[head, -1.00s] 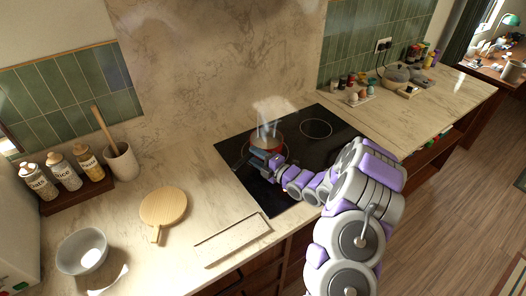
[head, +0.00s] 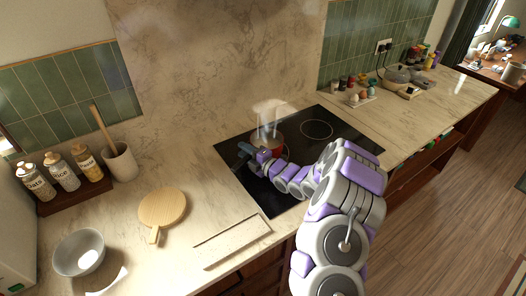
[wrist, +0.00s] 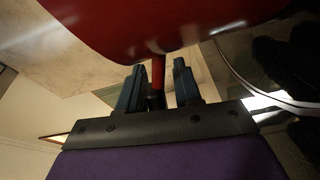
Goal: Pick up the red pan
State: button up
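The red pan (head: 282,149) sits on the left part of the black cooktop, with pale steam over it. My arm and gripper hide part of it in the head view. My gripper (head: 244,148) is at the pan's left side. In the wrist view the red underside of the pan (wrist: 170,28) fills the top. The pan's thin red handle (wrist: 158,72) runs between my two dark fingers (wrist: 159,88). The fingers are apart, with a narrow gap showing on each side of the handle.
The black cooktop (head: 330,149) has a free burner at right. A round wooden board (head: 162,208), a pale rectangular slab (head: 232,240) and a grey bowl (head: 79,252) lie on the left counter. Bottles and a utensil crock (head: 121,162) stand behind. Small jars stand at right.

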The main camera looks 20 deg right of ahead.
grip_shut()
jog(key=shift+f, duration=0.1)
dwell(1.0)
